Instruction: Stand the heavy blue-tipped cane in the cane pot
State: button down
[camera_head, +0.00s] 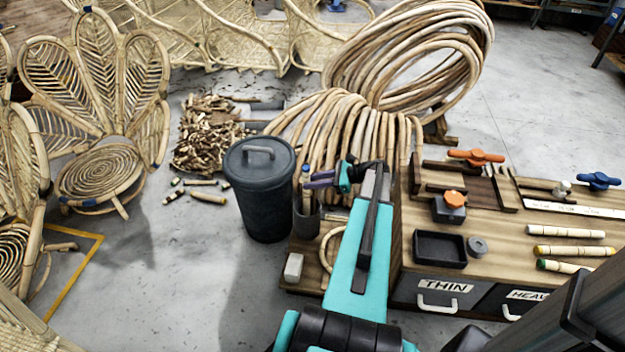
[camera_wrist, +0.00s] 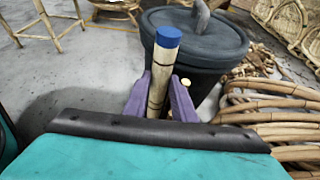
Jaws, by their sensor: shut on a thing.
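The heavy blue-tipped cane (camera_head: 305,186) stands nearly upright, blue end up, at the mouth of the grey cane pot (camera_head: 306,220). Its lower end is hidden, so I cannot tell whether it touches the pot's bottom. My gripper (camera_head: 316,180) reaches in from the right, with purple fingers shut on the cane below its tip. In the wrist view, the cane (camera_wrist: 162,72) leans slightly between the two fingers of my gripper (camera_wrist: 160,98). A small pale round end shows beside the right finger; what it belongs to is unclear.
A dark lidded bin (camera_head: 263,190) stands just left of the pot. Large rattan coils (camera_head: 345,140) lie behind. The workbench (camera_head: 510,235) at right carries several canes, clamps and a black tray (camera_head: 439,249). A white block (camera_head: 293,267) lies in front of the pot.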

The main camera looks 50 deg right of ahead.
jog(key=shift+f, duration=1.45)
jog(key=c, duration=1.4)
grip_release()
jog(key=shift+d, duration=0.1)
jog(key=p+v, duration=0.2)
jog(key=v, duration=1.1)
jog(key=shift+s+r, duration=0.1)
jog(key=shift+s, duration=0.3)
